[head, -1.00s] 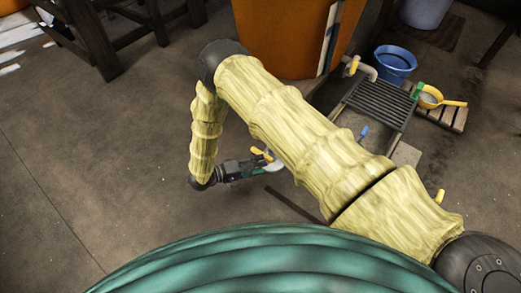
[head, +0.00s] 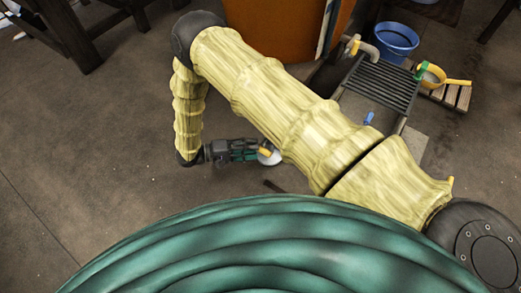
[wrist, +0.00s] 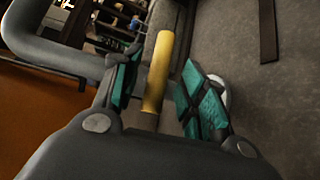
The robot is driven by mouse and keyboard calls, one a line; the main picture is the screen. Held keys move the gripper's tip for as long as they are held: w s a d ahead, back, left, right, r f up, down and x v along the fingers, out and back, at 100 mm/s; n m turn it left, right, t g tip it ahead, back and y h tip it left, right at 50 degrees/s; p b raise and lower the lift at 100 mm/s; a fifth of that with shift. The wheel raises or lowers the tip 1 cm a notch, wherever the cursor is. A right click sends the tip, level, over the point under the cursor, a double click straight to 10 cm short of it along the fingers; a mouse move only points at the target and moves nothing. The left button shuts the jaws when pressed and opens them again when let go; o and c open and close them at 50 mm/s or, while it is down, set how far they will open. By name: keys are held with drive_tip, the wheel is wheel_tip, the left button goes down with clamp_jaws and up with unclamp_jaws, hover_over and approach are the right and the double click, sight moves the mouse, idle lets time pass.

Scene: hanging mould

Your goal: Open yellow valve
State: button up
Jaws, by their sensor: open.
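In the wrist view, a yellow valve handle (wrist: 157,75) stands as a long bar between the two teal-padded fingers of my gripper (wrist: 160,88). The fingers are apart, one on each side of the handle. A gap shows between the handle and the right finger; whether the left finger touches it is unclear. In the head view, my gripper (head: 246,151) points right, and a small part of a yellow handle (head: 264,152) shows at its tips beside a white round piece (head: 271,157). The valve's body is hidden.
In the head view, a dark grate (head: 383,84), a bent pipe with a yellow handle (head: 354,44), a blue handle (head: 368,118) and a blue bucket (head: 394,41) are at right. An orange container (head: 280,30) stands behind my arm.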

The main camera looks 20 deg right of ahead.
sight(261, 149)
drive_tip(key=shift+s+d+f+b, duration=0.15)
drive_tip(key=shift+d+b, duration=0.15)
drive_tip(key=shift+d, duration=0.65)
drive_tip(key=shift+s+d+f+b, duration=0.1)
drive_tip(key=shift+d+b, duration=0.15)
drive_tip(key=shift+d, duration=0.7)
clamp_jaws()
